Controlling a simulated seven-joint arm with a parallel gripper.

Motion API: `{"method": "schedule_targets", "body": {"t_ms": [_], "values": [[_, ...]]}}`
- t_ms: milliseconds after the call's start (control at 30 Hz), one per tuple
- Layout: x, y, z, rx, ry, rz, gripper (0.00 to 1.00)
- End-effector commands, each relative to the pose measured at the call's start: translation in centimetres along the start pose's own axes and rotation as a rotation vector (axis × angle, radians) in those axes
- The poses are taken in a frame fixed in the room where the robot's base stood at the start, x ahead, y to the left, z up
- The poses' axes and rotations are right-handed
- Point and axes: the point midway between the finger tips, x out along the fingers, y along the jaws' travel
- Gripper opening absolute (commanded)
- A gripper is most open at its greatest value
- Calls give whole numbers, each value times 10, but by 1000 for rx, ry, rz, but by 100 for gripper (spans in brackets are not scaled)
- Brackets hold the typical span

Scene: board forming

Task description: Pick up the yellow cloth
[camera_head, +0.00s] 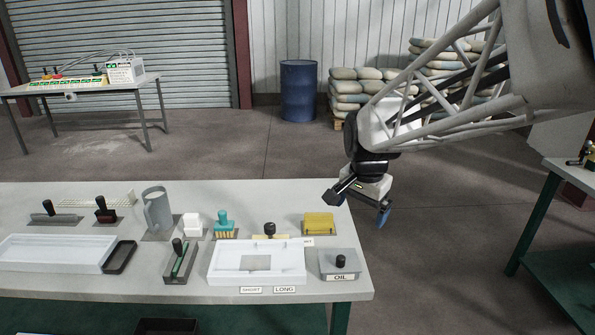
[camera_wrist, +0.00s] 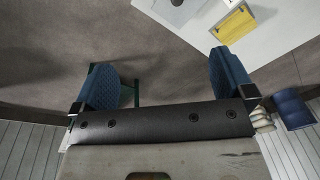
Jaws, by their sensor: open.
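The yellow cloth (camera_head: 319,223) lies near the right end of the grey-white table, towards its far side, on a small grey plate. In the wrist view the cloth (camera_wrist: 236,28) shows at the upper right, on the table corner. My gripper (camera_head: 366,203) hangs to the right of the cloth, beyond the table's right edge and above the floor, apart from the cloth. In the wrist view its two blue finger pads (camera_wrist: 166,80) are wide apart with nothing between them.
A grey box marked OIL (camera_head: 340,265) stands just in front of the cloth. A white tray (camera_head: 225,264) and a teal-handled brush (camera_head: 223,224) are to the left. Another table (camera_head: 562,172) stands at the right. The floor between the tables is clear.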

Motion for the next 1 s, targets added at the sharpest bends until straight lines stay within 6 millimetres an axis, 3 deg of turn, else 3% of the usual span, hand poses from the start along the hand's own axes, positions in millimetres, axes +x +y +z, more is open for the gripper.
{"method": "schedule_targets", "body": {"t_ms": [567, 1000], "values": [[77, -108, -80, 412, -39, 51, 100], [161, -183, -127, 726, -52, 99, 100]]}}
